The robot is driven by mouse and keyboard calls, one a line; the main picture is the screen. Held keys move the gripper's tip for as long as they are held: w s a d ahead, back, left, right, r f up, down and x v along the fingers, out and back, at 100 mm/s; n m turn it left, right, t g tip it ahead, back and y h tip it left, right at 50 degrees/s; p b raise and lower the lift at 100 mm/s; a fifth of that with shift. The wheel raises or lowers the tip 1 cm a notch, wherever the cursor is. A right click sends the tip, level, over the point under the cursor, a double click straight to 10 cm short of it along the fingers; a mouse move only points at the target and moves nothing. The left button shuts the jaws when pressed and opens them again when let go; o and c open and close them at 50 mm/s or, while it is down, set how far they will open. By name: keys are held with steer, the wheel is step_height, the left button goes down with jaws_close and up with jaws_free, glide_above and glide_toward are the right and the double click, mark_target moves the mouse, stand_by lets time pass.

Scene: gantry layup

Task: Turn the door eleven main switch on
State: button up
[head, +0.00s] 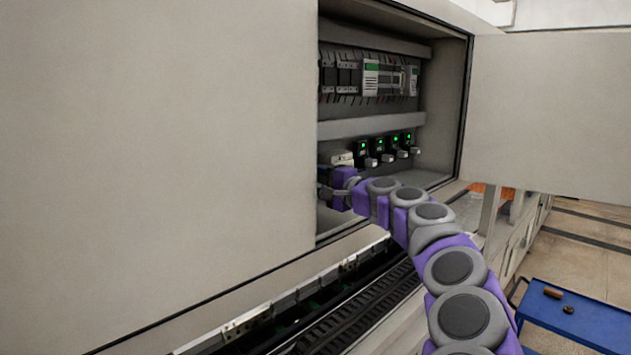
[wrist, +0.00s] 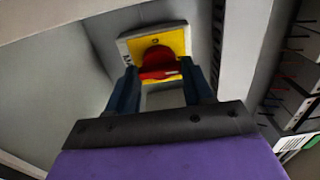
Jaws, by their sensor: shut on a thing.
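In the wrist view a red rotary switch handle (wrist: 158,60) sits on a yellow plate (wrist: 179,38) with a pale border, on the grey cabinet wall. Dark marks show on the plate and border but are too small to read surely. My gripper (wrist: 158,74) is shut on the red handle, with one dark finger on each side. In the head view my gripper (head: 325,192) reaches inside the open cabinet at its left edge. The switch is hidden there behind the cabinet front.
An open cabinet door (head: 550,115) stands to the right. Inside are a row of breakers and modules (head: 370,78) and several small units with green lights (head: 378,146). A black cable track (head: 360,305) runs below. A blue cart (head: 575,318) stands at lower right.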

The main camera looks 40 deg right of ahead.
steer(key=shift+f, duration=0.15)
steer(key=o, duration=0.7)
steer(key=shift+d, duration=0.1)
steer(key=o, duration=0.3)
steer(key=shift+s+d, duration=0.1)
steer(key=shift+d, duration=0.1)
steer(key=shift+o, duration=0.2)
steer(key=shift+d, duration=0.15)
steer(key=s+d+b, duration=0.1)
steer(key=s+b, duration=0.3)
steer(key=s, duration=1.3)
steer(key=shift+d, duration=0.2)
steer(key=shift+f, duration=0.1)
